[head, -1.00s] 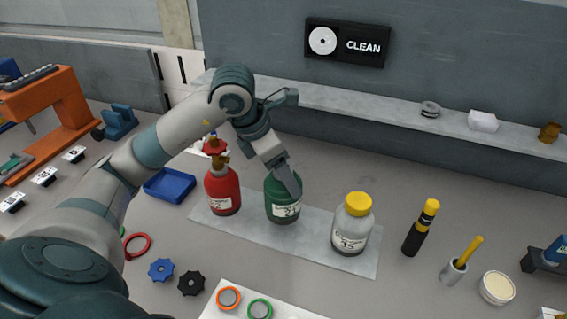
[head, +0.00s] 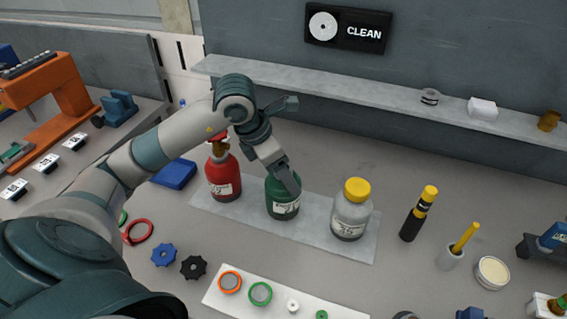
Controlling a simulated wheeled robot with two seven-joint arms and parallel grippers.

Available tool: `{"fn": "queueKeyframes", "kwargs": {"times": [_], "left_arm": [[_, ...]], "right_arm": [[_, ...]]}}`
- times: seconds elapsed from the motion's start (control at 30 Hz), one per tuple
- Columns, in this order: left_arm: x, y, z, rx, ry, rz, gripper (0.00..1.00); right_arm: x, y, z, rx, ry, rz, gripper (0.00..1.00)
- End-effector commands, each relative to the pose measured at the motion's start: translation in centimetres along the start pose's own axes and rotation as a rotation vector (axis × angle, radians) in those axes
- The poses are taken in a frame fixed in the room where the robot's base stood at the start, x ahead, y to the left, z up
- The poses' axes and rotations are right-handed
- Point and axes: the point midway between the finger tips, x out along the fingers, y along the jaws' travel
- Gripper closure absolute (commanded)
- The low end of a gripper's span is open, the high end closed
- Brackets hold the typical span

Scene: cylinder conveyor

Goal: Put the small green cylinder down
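The small green cylinder (head: 283,203) stands upright on a light grey mat (head: 318,228), between a red cylinder and a grey bottle. Its label faces me, and its top is hidden by my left gripper (head: 284,180). The gripper comes down on the cylinder's top from the upper left; its fingertips are partly hidden, so I cannot tell whether they are shut on it. The cylinder's base appears to be at the mat's surface. My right gripper is not in view.
The red cylinder (head: 223,178) stands close on the left and the grey yellow-capped bottle (head: 350,212) on the right. A white tray with rings (head: 210,300) lies in front. A blue tray (head: 174,174) is behind left. A shelf (head: 370,98) runs along the back.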

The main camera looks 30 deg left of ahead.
Motion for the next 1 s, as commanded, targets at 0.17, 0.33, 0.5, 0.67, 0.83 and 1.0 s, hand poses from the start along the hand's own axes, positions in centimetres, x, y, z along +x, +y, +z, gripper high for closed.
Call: {"fn": "queueKeyframes", "kwargs": {"times": [0.17, 0.33, 0.5, 0.67, 0.83, 1.0], "left_arm": [[0.03, 0.08, 0.08, 0.0, -0.006, 0.003, 0.95], [0.04, 0.07, 0.08, 0.001, -0.006, 0.003, 0.95], [0.37, 0.02, -0.15, 0.0, 0.0, 0.001, 0.28], [0.34, 0.01, -0.13, 0.0, 0.0, 0.001, 0.13], [0.33, 0.01, -0.13, 0.0, 0.0, 0.001, 0.13], [0.08, 0.01, -0.03, 0.0, 0.0, 0.0, 0.13]], "right_arm": [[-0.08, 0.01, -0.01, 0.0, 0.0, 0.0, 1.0], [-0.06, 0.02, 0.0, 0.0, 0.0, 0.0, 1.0], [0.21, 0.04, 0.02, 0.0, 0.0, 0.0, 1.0], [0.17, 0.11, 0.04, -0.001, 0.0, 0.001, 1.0], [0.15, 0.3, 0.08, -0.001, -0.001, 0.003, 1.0], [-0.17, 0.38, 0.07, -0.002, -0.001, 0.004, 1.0]]}}
